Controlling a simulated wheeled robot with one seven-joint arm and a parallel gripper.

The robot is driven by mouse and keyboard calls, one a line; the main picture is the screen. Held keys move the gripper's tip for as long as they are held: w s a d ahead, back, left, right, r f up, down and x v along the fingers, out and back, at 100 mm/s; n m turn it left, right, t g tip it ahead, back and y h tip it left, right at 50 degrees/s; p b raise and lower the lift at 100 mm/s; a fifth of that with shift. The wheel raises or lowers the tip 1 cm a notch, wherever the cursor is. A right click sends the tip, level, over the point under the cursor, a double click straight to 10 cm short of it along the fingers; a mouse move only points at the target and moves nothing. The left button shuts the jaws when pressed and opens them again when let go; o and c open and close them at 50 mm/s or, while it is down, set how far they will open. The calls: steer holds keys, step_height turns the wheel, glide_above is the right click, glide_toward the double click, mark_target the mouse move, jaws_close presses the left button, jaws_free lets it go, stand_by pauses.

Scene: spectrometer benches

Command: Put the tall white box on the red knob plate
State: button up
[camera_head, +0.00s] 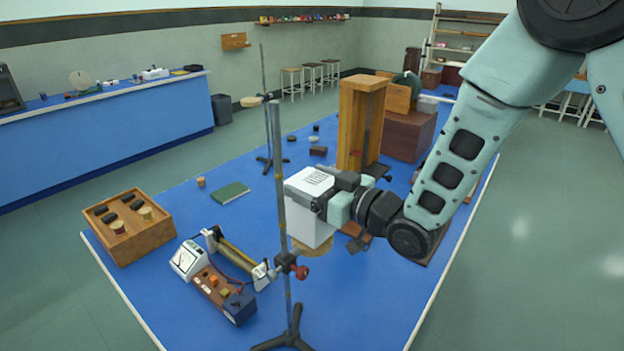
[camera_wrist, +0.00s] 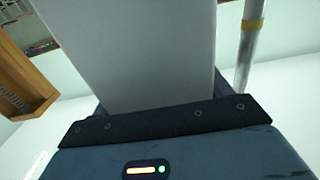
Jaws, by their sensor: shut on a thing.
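The tall white box (camera_head: 310,226) is in my gripper (camera_head: 326,194), upright or nearly so, with a dark printed mark on its top. In the wrist view the white box (camera_wrist: 130,50) fills the space past the dark gripper edge (camera_wrist: 165,120). A round tan plate (camera_head: 316,249) shows just below the box, beside the near stand's rod. A red knob (camera_head: 301,271) sits on that stand's clamp. The box hides most of the plate, and I cannot tell whether the two touch.
The near stand's rod (camera_head: 281,180) rises close to the left of the box; it also shows in the wrist view (camera_wrist: 248,45). An instrument with a meter (camera_head: 188,260) lies left of it. A tall wooden frame (camera_head: 347,125) stands behind. Blue bench top (camera_head: 365,300) is clear at front right.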

steer(key=shift+f, duration=0.3)
steer(key=o, duration=1.9)
steer(key=v, duration=1.2)
steer(key=shift+b, duration=0.3)
